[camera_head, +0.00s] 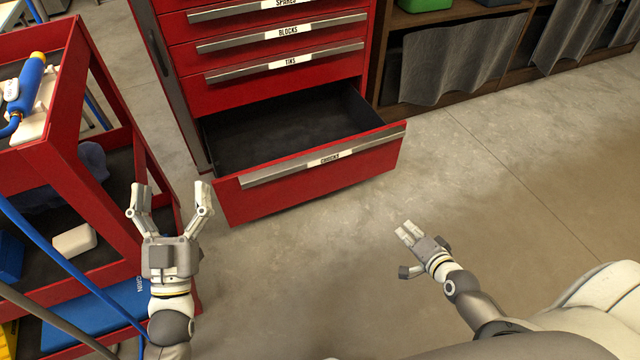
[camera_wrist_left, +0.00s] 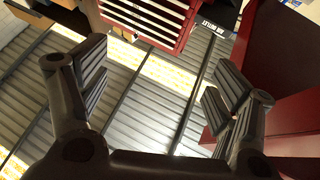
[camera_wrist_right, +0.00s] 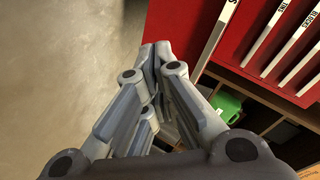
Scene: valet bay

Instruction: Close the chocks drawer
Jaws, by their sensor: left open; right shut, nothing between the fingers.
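The chocks drawer (camera_head: 330,178) is the lowest drawer of the red cabinet (camera_head: 285,82) in the head view. It is pulled well out, and its dark inside shows no objects. Its front carries a long grey handle (camera_head: 290,172) and a label. My left gripper (camera_head: 172,192) is open, just left of the drawer front's left end, with no visible contact. In the left wrist view its fingers (camera_wrist_left: 155,95) are apart with nothing between them. My right gripper (camera_head: 406,232) is shut and empty, in front of and below the drawer's right end. Its closed fingers show in the right wrist view (camera_wrist_right: 158,62).
A red cart (camera_head: 75,150) with a blue-handled tool stands close on the left, beside my left gripper. The drawers above are shut. A wooden shelf (camera_head: 400,60) with grey hanging cloth and a green item stands at the back right. The floor (camera_head: 520,170) at right is clear.

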